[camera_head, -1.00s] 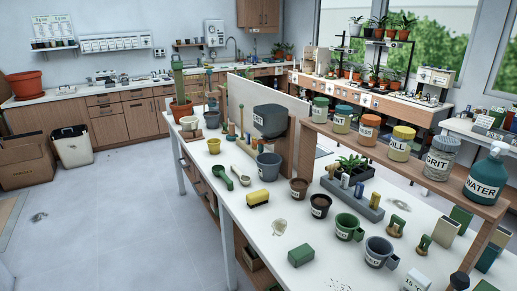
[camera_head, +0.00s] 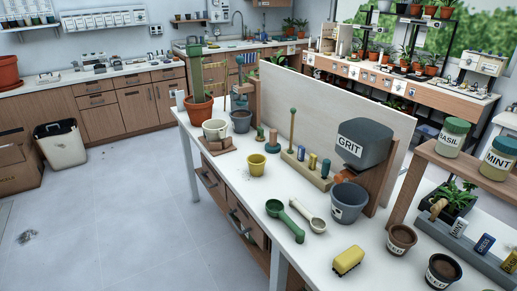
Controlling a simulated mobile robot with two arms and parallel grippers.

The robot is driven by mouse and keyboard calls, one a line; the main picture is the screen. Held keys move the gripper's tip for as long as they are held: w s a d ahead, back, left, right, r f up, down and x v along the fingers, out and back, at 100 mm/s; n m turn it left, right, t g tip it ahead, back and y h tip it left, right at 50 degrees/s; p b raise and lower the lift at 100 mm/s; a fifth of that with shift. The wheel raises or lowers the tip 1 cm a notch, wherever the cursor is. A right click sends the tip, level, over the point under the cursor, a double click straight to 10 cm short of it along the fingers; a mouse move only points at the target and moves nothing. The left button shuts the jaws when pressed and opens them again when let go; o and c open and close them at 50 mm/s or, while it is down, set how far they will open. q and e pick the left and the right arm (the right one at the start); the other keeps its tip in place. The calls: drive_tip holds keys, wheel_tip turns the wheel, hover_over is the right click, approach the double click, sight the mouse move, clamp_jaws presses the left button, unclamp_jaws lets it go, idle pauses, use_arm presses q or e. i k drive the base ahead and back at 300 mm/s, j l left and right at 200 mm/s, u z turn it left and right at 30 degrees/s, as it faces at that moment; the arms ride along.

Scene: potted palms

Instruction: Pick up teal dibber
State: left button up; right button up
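A wooden rack (camera_head: 305,174) stands on the white table, left of the grey GRIT bin. Short yellow and blue pieces (camera_head: 312,161) stand along the rack. Just left of it are a short wooden tool with a green knob (camera_head: 260,138) and a darker green-topped one (camera_head: 273,139). I cannot tell for sure which of these is the teal dibber. Neither of my grippers is in view.
Near the rack are a yellow pot (camera_head: 257,165), green scoop (camera_head: 286,220), pale scoop (camera_head: 305,215), grey bucket (camera_head: 348,203) and yellow sponge (camera_head: 348,260). A pale upright panel (camera_head: 340,105) stands behind.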

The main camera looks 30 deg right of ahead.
sight(325, 166)
drive_tip(key=i+z, duration=0.2)
drive_tip(key=i, duration=0.3)
drive_tip(key=i+j+z, duration=0.15)
drive_tip(key=i, duration=0.35)
drive_tip(key=i+j+z, duration=0.2)
drive_tip(key=i, duration=0.3)
drive_tip(key=j, duration=0.1)
